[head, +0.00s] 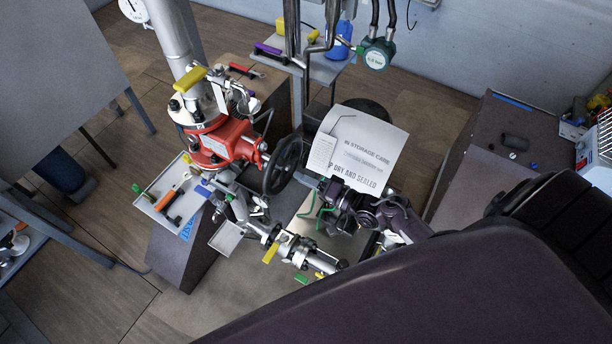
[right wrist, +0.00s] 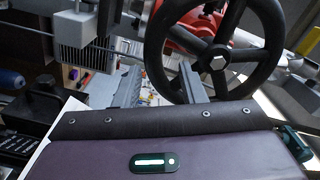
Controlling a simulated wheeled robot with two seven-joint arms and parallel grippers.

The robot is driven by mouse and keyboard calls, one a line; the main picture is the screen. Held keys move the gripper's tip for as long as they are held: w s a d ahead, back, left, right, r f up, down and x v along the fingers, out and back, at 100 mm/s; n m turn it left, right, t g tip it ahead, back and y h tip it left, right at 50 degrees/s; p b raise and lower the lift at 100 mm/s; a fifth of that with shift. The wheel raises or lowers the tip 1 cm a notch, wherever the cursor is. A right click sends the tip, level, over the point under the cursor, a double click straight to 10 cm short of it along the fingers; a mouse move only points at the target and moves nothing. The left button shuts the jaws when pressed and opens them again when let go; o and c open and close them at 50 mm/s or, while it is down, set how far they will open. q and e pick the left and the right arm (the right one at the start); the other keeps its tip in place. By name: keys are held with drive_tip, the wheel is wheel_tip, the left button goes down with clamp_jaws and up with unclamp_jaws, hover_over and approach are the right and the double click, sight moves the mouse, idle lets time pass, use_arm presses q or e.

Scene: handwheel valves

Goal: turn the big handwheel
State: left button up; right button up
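The big handwheel is a black spoked wheel (head: 282,165) on the side of a red valve body (head: 231,142) in the head view. In the right wrist view the wheel's hub (right wrist: 218,63), spokes and rim fill the upper right. My right gripper (head: 325,188) is just right of the wheel in the head view, its fingers partly hidden. In the right wrist view its two fingers (right wrist: 158,70) stand apart, with the left part of the rim showing between them. I cannot tell whether they touch the rim. My left gripper is not in view.
A white printed sheet (head: 365,150) is beside my right gripper. Pipes with a yellow lever (head: 270,253) run below the wheel. A small tray (head: 153,204) with tools is left of the valve. A green gauge (head: 376,58) hangs at the back. Open floor (head: 115,255) lies at lower left.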

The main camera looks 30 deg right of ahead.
sight(297, 163)
drive_tip(key=shift+w, duration=0.15)
drive_tip(key=x, duration=0.3)
drive_tip(key=shift+b, duration=0.35)
drive_tip(key=shift+c, duration=0.4)
drive_tip(key=c, duration=0.7)
drive_tip(key=d+n, duration=0.1)
drive_tip(key=n, duration=0.1)
drive_tip(key=w+d+r+n, duration=0.1)
drive_tip(key=n, duration=0.1)
drive_tip(key=shift+w+r+n+b, duration=0.1)
drive_tip(key=shift+r+n+b, duration=0.1)
drive_tip(key=shift+n+b, duration=0.2)
drive_tip(key=o, duration=0.8)
drive_tip(key=shift+r, duration=0.1)
